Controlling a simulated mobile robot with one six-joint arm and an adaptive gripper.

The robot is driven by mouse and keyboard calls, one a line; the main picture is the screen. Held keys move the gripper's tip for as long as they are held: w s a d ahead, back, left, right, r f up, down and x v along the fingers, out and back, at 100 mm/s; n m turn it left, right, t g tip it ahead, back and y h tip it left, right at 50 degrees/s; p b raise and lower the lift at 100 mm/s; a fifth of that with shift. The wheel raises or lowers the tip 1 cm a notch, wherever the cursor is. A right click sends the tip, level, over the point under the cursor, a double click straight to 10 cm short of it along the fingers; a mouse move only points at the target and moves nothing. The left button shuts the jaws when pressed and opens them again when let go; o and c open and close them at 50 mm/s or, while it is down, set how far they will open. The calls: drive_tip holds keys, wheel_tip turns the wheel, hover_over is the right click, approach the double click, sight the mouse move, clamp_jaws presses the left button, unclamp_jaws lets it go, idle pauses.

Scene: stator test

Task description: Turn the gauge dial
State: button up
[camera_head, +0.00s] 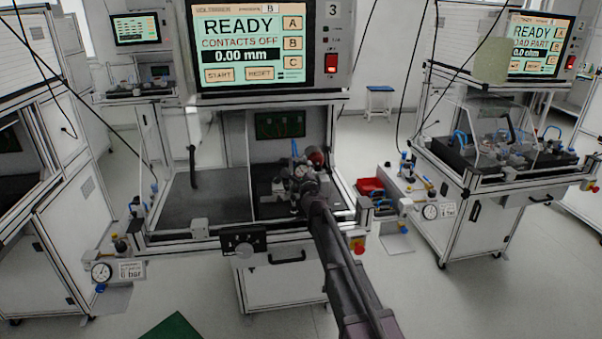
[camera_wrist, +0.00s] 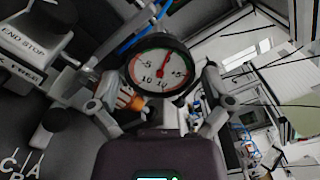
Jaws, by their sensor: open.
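The gauge dial (camera_wrist: 160,66) has a white face, a black rim, red and green marks and a thin red needle pointing up and to the right. In the wrist view it stands between the two fingers of my gripper (camera_wrist: 161,84), which is open with one finger on each side. I cannot tell whether either finger touches the rim. In the head view my gripper (camera_head: 303,184) is over the right part of the middle bench, and my arm hides much of the gauge's surroundings.
An END STOP block (camera_wrist: 38,32) is left of the dial, with a blue hose (camera_wrist: 132,42) behind. The bench screen (camera_head: 252,45) reads READY, CONTACTS OFF, 0.00 mm. A red bin (camera_head: 369,186) sits to the right. The bench's left bay (camera_head: 205,208) is mostly clear.

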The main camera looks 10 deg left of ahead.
drive_tip(key=shift+w+a, duration=0.1)
drive_tip(key=shift+w, duration=0.2)
drive_tip(key=c, duration=0.9)
drive_tip(key=shift+o, duration=0.2)
drive_tip(key=shift+n, duration=0.5)
drive_tip(key=o, duration=0.9)
drive_tip(key=shift+c, duration=0.2)
drive_tip(key=shift+s, duration=0.15)
